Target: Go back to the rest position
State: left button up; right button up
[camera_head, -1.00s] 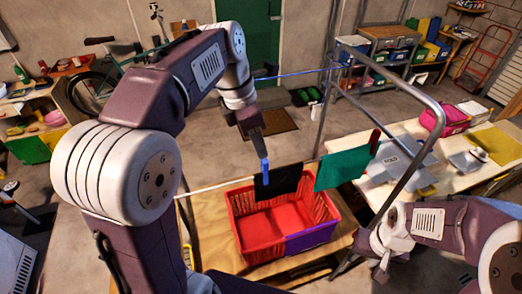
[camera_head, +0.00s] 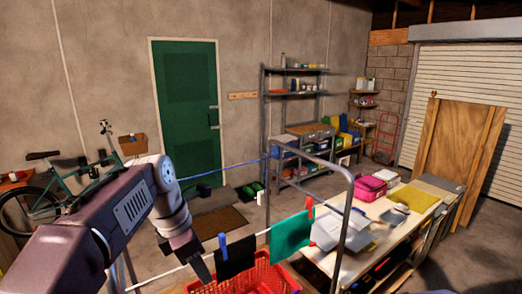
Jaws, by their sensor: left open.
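My left arm comes in from the left in the head view, and its gripper (camera_head: 203,270) points down just left of the black cloth (camera_head: 236,257). The gripper is open, and I see nothing between its fingers. The black cloth hangs on the rack's line with a blue clothespin (camera_head: 222,243) on it. A green cloth (camera_head: 291,236) hangs to its right, with a red clothespin (camera_head: 309,205) at its upper right. My right gripper is not in view.
A red basket (camera_head: 262,278) sits below the cloths, cut off by the bottom edge. The grey metal rack (camera_head: 347,225) stands in front of me. A table (camera_head: 375,262) with a pink case (camera_head: 370,188) is at right. A bicycle (camera_head: 65,192) stands at left, a green door (camera_head: 188,105) behind.

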pick_arm(q)
jog(key=s+a+f+m+b, duration=0.1)
jog(key=s+f+m+b, duration=0.2)
jog(key=f+m, duration=0.5)
jog(key=s+a+f+m+y+b, duration=0.1)
jog(key=s+f+m+b, duration=0.2)
jog(key=f, duration=1.3)
jog(key=s+a+f+m+y+b, duration=0.1)
jog(key=f+m+b, duration=0.5)
jog(key=f+m, duration=0.7)
jog(key=shift+s+a+m+g, duration=0.3)
jog(key=shift+s+a, duration=0.2)
jog(key=shift+s, duration=0.7)
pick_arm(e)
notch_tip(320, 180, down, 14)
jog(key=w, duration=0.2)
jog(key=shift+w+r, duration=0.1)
